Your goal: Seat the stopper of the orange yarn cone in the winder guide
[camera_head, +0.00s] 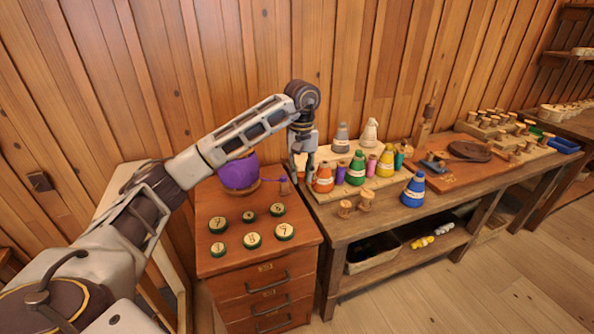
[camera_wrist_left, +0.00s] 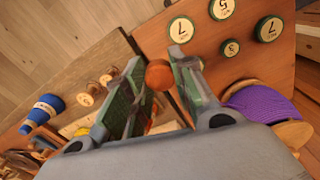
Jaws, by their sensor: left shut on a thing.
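The orange yarn cone (camera_head: 323,180) stands at the left end of the pale board in the head view, with a light label band. My left gripper (camera_head: 309,163) is just above and beside it, pointing down. In the left wrist view, a round orange-brown piece (camera_wrist_left: 159,74), apparently the stopper, sits between the fingertips of my left gripper (camera_wrist_left: 158,82), which is shut on it. The fingers hide most of what lies below. I cannot tell for sure which thing is the winder guide. My right gripper is not in view.
Green, yellow, grey and white cones crowd the pale board (camera_head: 312,190); a blue cone (camera_head: 413,191) stands in front. A purple yarn bowl (camera_head: 238,173) and several numbered green-rimmed discs (camera_head: 252,240) are on the drawer cabinet (camera_head: 210,205). Wooden spools (camera_head: 366,198) stand near the bench's front edge.

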